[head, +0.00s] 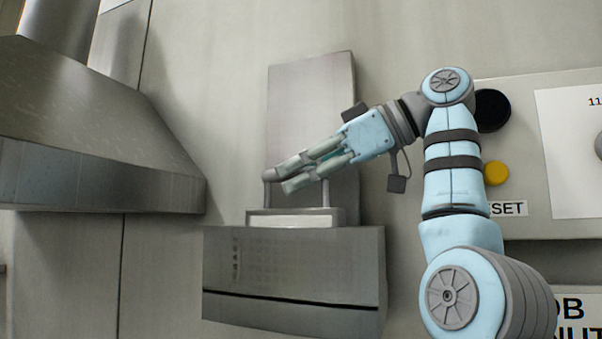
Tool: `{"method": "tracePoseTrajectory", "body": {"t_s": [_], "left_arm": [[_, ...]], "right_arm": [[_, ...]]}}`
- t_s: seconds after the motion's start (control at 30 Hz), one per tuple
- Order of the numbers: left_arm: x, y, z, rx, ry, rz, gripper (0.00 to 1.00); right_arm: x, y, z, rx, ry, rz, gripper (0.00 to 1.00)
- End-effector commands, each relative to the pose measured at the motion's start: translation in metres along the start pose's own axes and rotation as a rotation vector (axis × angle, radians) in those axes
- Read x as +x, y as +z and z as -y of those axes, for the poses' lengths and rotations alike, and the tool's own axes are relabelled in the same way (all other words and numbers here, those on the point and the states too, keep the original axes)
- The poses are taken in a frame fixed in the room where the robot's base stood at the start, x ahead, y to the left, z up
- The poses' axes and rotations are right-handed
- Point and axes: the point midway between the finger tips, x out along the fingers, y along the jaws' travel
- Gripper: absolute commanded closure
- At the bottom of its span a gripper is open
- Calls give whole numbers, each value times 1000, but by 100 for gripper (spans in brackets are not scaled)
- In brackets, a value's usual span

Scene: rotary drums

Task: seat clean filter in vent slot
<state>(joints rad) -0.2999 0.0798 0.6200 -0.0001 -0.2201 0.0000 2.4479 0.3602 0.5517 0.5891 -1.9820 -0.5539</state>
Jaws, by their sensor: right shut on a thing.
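My right gripper (290,177) is shut on the handle of a pale filter (293,221), reaching in from the right. The handle's two upright posts show below and beside the fingers; its grip bar is mostly hidden by them. The filter's pale front edge shows at the top of a grey metal box (295,262), which I take for the vent housing. How deep the filter sits and the slot opening itself cannot be seen. My left gripper is not in view.
A tall grey panel (310,90) stands behind the gripper. A large metal hood (90,120) juts out at the left. At the right, behind my arm, a control panel (530,220) carries a yellow button (496,173) and a black knob (493,110).

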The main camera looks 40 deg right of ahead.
Motion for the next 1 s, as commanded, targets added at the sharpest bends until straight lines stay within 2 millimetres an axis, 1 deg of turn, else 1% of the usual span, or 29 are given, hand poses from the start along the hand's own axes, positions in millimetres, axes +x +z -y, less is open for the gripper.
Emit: {"method": "tracePoseTrajectory", "body": {"t_s": [1.0], "left_arm": [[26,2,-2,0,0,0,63]], "right_arm": [[10,24,5,0,1,-1,100]]}}
